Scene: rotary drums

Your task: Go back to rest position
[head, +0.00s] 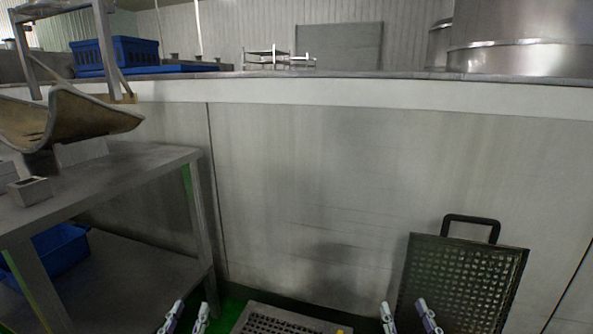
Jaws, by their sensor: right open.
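My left gripper (188,316) shows at the bottom edge, left of centre. Its two white-and-purple fingertips stand apart with nothing visible between them. My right gripper (407,316) shows at the bottom edge, right of centre. Its fingertips are apart and it looks empty. Only the fingertips of both show; the rest is below the picture. The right fingertips overlap the lower left edge of a perforated metal basket panel (460,285) in the picture; I cannot tell if they touch.
A steel table (110,185) stands at left, with a curved trough (70,118) above it and a blue bin (55,265) on its lower shelf. A pale wall (310,190) spans the front. A perforated tray (285,322) lies low between the grippers. Steel drums (520,60) stand behind.

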